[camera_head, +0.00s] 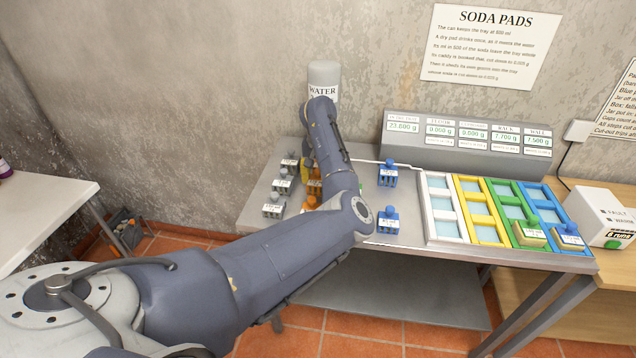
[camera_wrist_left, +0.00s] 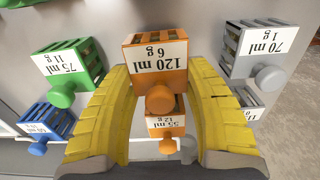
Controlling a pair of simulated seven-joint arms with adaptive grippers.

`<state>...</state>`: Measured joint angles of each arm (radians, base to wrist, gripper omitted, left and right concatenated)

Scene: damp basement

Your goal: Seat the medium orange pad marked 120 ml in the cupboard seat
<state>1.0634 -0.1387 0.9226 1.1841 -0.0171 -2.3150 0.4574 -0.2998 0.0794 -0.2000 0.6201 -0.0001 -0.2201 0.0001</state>
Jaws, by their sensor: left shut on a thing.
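The orange pad marked 120 ml, 6 g (camera_wrist_left: 155,58) is in the left wrist view, with its round knob between the yellow fingers of my left gripper (camera_wrist_left: 158,82), which is shut on it. I cannot tell whether it is clear of the table. In the head view my arm mostly hides the left gripper (camera_head: 307,171); orange pads (camera_head: 314,187) show beside it at the table's left. The seats are white, yellow (camera_head: 480,208), green and blue frames at the right. The display's third label seems to read cupboard; the white and yellow frames look empty. My right gripper is not in view.
An orange 55 ml pad (camera_wrist_left: 166,125) is close by, with green (camera_wrist_left: 68,68), blue (camera_wrist_left: 47,122) and grey pads (camera_wrist_left: 262,48) around. Blue pads (camera_head: 388,220) stand mid-table. The green frame (camera_head: 508,209) and blue frame (camera_head: 542,208) hold pads. A display box (camera_head: 466,139) stands behind.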

